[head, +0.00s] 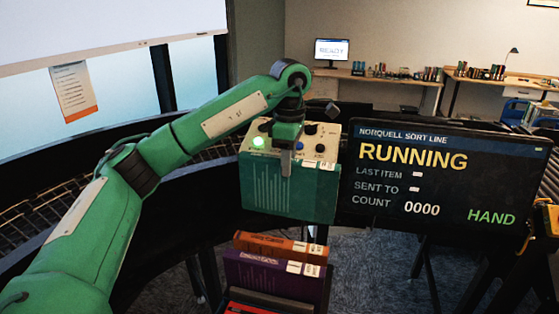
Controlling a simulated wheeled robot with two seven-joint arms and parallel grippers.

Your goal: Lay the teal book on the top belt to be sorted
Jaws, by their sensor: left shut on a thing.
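The teal book (310,197) hangs upright below my left gripper (286,160), its broad cover facing me and white labels along its top right edge. My left gripper is shut on the book's top edge. The book is in front of a pale control box and above a stack of books. A belt of rollers (45,205) curves along the left behind my left arm. I cannot tell from this view whether it is the top belt. My right gripper does not show.
Below the teal book stand an orange book (268,245) and a purple book (262,273). The control box (328,133) has a lit green button. At right a screen (440,180) reads RUNNING, count 0000, HAND. Desks with books stand far behind.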

